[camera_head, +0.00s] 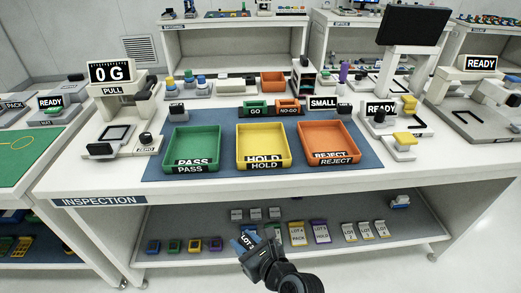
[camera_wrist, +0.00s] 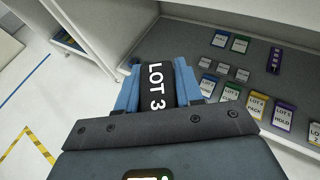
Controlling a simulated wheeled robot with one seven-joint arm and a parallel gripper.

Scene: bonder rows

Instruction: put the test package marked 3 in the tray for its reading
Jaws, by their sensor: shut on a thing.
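My gripper (camera_head: 248,241) is shut on a dark piece marked LOT 3 (camera_wrist: 156,85), held between its blue fingers in front of the lower shelf. The green PASS tray (camera_head: 191,169), yellow HOLD tray (camera_head: 263,167) and orange REJECT tray (camera_head: 330,164) stand side by side on the bench and look empty. The pull tester (camera_head: 112,77) at the bench's left reads 0 G. I cannot tell any package marked 3 among the small grey pieces (camera_head: 255,213) on the lower shelf.
The trays stand on a blue mat (camera_head: 226,114). The lower shelf (camera_head: 190,222) holds several lot cards (camera_head: 320,231) at right and small coloured pieces (camera_head: 174,246) at left. The INSPECTION bench edge (camera_head: 100,201) overhangs this shelf. A READY device (camera_head: 381,113) stands at the bench's right.

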